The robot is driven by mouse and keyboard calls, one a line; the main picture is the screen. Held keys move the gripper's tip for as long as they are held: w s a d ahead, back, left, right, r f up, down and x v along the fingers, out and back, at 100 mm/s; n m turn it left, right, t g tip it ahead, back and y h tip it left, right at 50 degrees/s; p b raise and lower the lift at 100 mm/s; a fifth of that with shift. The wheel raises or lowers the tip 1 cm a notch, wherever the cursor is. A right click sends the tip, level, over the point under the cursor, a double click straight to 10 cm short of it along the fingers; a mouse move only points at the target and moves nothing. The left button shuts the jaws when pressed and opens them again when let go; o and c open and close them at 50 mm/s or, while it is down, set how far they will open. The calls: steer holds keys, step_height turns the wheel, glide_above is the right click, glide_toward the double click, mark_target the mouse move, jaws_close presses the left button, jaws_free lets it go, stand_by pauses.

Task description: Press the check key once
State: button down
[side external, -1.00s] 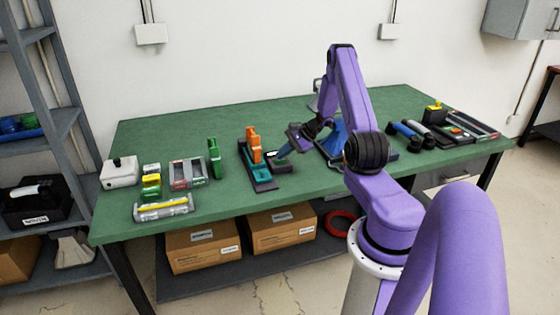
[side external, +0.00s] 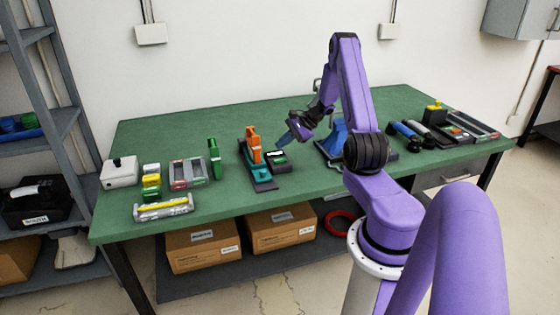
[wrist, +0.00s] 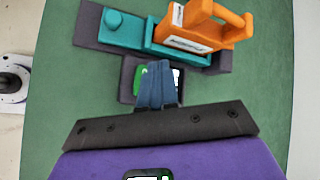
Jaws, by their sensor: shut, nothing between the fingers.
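A small dark box (side external: 277,157) with green and white on its top stands on the green table beside the teal-and-orange fixture. In the wrist view the dark box (wrist: 126,85) shows a green patch with a white mark, seemingly the check key (wrist: 139,80), left of the fingers. A white patch shows to their right. My gripper (side external: 281,143) is shut and empty, its blue fingertips just above the box, apparently apart from it. In the wrist view my gripper (wrist: 157,70) hides the middle of the box.
The orange-handled piece (side external: 254,145) stands close by on a teal block (wrist: 122,28). A blue wedge-like object (side external: 336,140) stands to the right. Several blocks and devices, including a green upright piece (side external: 214,158), stand to the left. Bare green table (side external: 310,180) lies in front.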

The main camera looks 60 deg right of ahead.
steer(key=shift+r, duration=0.95)
steer(key=shift+a, duration=0.1)
